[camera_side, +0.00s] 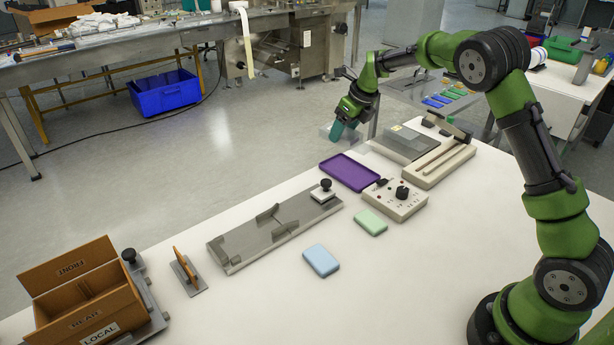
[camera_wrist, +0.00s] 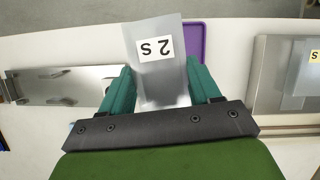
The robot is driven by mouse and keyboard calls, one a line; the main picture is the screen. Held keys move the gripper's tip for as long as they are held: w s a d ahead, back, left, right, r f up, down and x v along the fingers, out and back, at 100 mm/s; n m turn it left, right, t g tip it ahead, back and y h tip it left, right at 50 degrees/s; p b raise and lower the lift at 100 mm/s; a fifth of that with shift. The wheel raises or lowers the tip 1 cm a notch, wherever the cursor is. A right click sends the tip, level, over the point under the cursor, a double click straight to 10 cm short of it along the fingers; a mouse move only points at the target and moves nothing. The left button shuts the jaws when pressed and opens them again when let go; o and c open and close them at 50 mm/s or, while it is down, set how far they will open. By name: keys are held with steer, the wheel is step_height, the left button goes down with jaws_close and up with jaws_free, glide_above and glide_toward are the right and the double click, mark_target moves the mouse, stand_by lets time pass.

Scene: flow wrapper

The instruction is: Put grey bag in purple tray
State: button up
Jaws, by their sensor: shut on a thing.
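The grey bag (camera_wrist: 164,75) is a flat, silvery piece with a white label reading "2 S", upside down in the wrist view. My gripper (camera_wrist: 160,88) has its two teal fingers on either side of it and is shut on it. In the side view my gripper (camera_side: 340,130) is raised above the far edge of the table, with the bag (camera_side: 327,133) hanging off its left side. The purple tray (camera_side: 350,172) lies flat and empty on the table, below and near my gripper. In the wrist view part of the tray (camera_wrist: 196,42) shows behind the bag; the rest is hidden.
A control box (camera_side: 395,199) with a black knob sits just right of the tray. A sealer-like device (camera_side: 438,160) and a grey plate (camera_side: 405,143) stand farther right. A metal fixture (camera_side: 273,229), green block (camera_side: 370,222), blue block (camera_side: 321,261) and brown box (camera_side: 85,295) lie leftward.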

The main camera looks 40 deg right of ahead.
steer(key=d+m, duration=0.2)
steer(key=d, duration=0.2)
glide_above(343, 169)
steer(key=s, duration=0.2)
steer(key=shift+h, duration=0.3)
steer(key=shift+w+f, duration=0.15)
steer(key=shift+f, duration=2.1)
steer(key=shift+w+f, duration=0.1)
steer(key=shift+f, duration=2.1)
steer(key=shift+f, duration=0.1)
steer(key=shift+f, duration=1.1)
steer(key=shift+f, duration=0.2)
steer(key=o, duration=1.1)
steer(key=shift+c, duration=0.2)
